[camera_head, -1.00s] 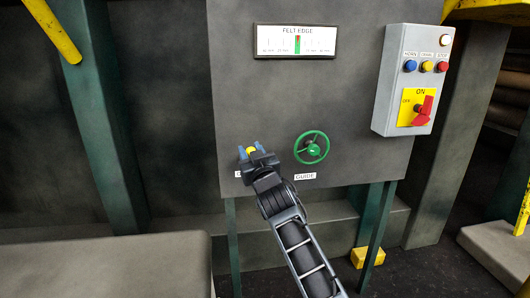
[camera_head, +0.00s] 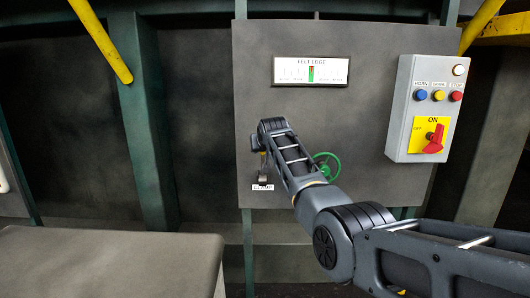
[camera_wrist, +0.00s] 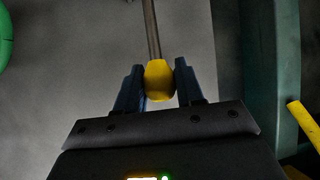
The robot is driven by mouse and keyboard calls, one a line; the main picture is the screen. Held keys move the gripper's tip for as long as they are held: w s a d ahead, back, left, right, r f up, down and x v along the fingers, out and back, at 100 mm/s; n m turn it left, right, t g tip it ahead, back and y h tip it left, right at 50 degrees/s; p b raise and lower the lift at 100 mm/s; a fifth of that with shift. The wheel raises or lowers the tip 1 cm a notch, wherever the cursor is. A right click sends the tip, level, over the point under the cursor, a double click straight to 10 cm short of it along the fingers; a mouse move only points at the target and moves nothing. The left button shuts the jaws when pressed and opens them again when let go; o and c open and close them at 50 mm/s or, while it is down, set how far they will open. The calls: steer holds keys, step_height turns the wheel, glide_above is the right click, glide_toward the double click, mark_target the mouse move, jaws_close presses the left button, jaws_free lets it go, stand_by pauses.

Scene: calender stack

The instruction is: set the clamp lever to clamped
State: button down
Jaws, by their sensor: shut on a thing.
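The clamp lever shows in the wrist view as a yellow knob (camera_wrist: 159,80) on a thin metal rod that runs to the top of the picture. My gripper (camera_wrist: 160,86) is shut on the knob, one blue finger on each side of it. In the head view my gripper (camera_head: 262,152) is mostly hidden behind my arm. The lever's grey lower part (camera_head: 264,177) shows just above a small white label (camera_head: 263,188) on the grey panel (camera_head: 375,50). The label's words are too small to read surely.
A green handwheel (camera_head: 328,163) is close right of the lever, partly behind my arm; its rim also enters the wrist view (camera_wrist: 4,38). A grey switch box (camera_head: 400,115) with buttons and a red switch is at right. A pale block (camera_head: 110,262) stands lower left.

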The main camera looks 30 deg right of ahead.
steer(key=shift+w+d+g+y, duration=0.4)
steer(key=shift+w+d+g, duration=0.05)
steer(key=shift+w+g, duration=0.2)
steer(key=c, duration=0.8)
jaws_free()
steer(key=shift+r, duration=0.1)
steer(key=shift+v, duration=3.75)
steer(key=shift+s, duration=0.1)
